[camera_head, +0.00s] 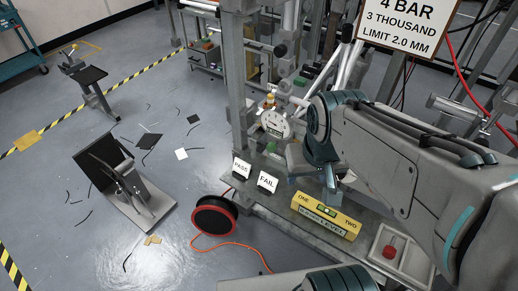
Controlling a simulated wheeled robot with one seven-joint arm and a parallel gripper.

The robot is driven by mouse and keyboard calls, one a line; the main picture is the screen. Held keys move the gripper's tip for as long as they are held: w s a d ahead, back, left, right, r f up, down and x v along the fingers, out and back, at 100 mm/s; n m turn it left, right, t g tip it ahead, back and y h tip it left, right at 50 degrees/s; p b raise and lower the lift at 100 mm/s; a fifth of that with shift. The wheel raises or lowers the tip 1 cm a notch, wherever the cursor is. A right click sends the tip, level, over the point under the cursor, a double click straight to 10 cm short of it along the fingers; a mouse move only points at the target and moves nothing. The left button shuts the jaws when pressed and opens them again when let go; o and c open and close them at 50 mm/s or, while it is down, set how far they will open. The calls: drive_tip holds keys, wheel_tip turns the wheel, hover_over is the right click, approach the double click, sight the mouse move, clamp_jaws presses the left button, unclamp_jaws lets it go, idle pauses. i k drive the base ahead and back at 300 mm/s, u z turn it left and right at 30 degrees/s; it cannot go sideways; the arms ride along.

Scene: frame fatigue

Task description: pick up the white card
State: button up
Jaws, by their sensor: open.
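A small plain white card (181,154) lies flat on the grey floor, left of the bench. Two white cards with black print stand on the bench's left end: a PASS card (241,168) and a FAIL card (267,182). My arm comes in from the right, and my gripper (332,186) hangs over the bench, just above the yellow level. It is right of the FAIL card and apart from all the white cards. It is open; its fingertips are small and partly hidden, and I see nothing held.
A yellow level (326,215) lies on the bench, with a red button box (388,249) to its right. A black and red reel (214,216) with an orange cord stands on the floor beside the bench. A tilted black-plated stand (125,185) and dark scraps occupy the left floor.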

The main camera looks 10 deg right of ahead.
sight(241, 169)
drive_tip(key=u, duration=1.35)
drive_tip(key=i, duration=0.85)
drive_tip(key=z, duration=2.55)
